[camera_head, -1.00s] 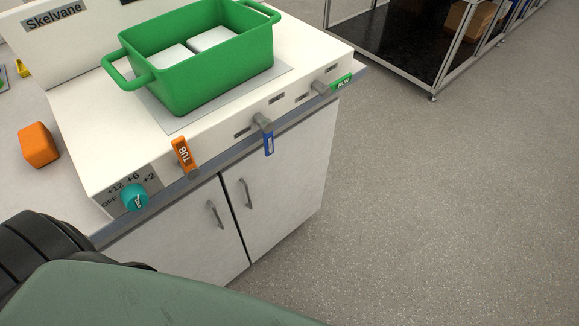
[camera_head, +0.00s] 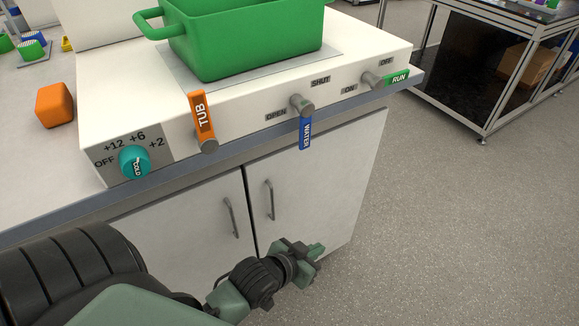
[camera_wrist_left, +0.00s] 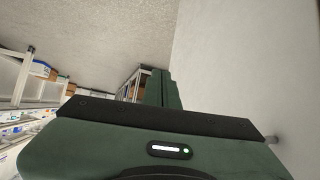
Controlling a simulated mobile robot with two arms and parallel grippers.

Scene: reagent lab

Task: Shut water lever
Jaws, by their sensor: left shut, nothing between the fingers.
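The blue water lever (camera_head: 305,132) hangs straight down from its grey pivot on the sloping front of the white machine. The word OPEN is printed to the left of the pivot and SHUT above it to the right. My left gripper (camera_head: 316,252) is below the lever, in front of the cabinet doors and apart from the lever. Its fingers are shut and empty; they also show together in the left wrist view (camera_wrist_left: 163,88). The lever does not show in the left wrist view. My right gripper is not in view.
An orange TUB lever (camera_head: 202,115) and a teal COLD knob (camera_head: 134,162) are left of the water lever. A green RUN lever (camera_head: 397,78) is to its right. A green tub (camera_head: 250,45) stands on top. Cabinet handles (camera_head: 270,199) stick out below. The floor at right is clear.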

